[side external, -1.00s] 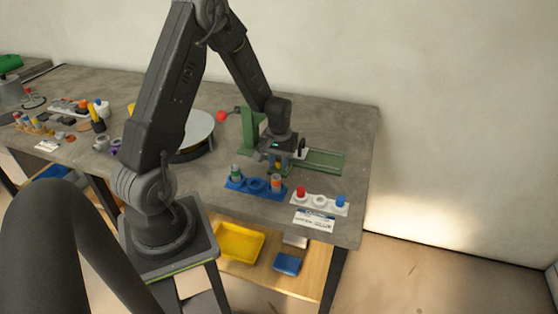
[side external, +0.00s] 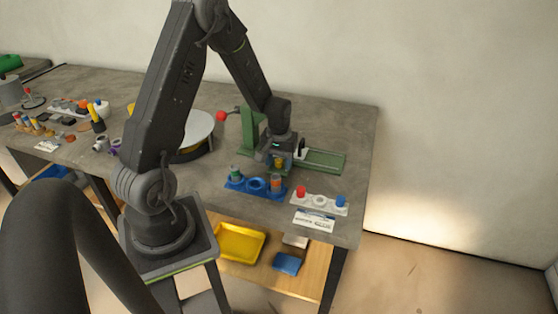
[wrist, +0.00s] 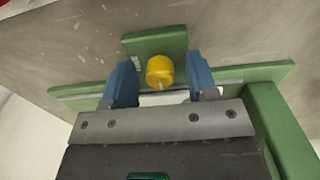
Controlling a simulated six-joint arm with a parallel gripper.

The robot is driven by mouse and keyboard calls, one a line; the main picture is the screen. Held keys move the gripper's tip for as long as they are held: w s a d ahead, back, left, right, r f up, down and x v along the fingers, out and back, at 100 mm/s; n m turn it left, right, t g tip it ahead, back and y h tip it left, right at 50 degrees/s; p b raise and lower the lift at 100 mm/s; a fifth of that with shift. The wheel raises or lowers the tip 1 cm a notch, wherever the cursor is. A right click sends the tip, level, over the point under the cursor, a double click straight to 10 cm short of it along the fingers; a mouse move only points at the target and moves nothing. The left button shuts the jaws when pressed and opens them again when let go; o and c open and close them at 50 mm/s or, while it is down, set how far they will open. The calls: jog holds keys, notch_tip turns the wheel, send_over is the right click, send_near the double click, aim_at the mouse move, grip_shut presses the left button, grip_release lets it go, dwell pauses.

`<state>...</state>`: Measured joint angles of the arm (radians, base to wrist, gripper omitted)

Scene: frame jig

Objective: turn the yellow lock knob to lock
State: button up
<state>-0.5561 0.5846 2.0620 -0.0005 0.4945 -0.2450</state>
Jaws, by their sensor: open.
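The yellow lock knob (wrist: 160,72) sits on a small green block (wrist: 155,46) of the jig in the wrist view. It shows as a small yellow spot under my gripper in the side view (side external: 280,161). A pale mark shows on the knob's near lower edge. My gripper (wrist: 160,82) is open, with one blue finger on each side of the knob. A gap shows between the knob and each finger. The green frame jig (side external: 322,160) lies on the bench, with an upright green post (side external: 249,131) at its left.
A red ball-ended lever (side external: 222,116) is left of the post. A blue holder (side external: 257,185) with coloured pieces and a white holder (side external: 320,201) with red and blue pieces stand in front. A round turntable (side external: 197,132) is at left. The bench right of the jig is clear.

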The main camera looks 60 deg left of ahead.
aim_at(279, 160)
notch_tip(279, 160, up, 14)
dwell(0.6)
jog(key=s+d+r+m+t, duration=0.2)
jog(key=s+d+r+m, duration=0.2)
jog(key=d+r, duration=0.55)
jog(key=s+d+r+m+t, duration=0.2)
jog(key=s+d+m, duration=0.3)
jog(key=s+d, duration=0.5)
jog(key=shift+d+r+t, duration=0.3)
jog(key=shift+d+t, duration=0.3)
jog(key=shift+t, duration=0.2)
jog(key=shift+s, duration=0.1)
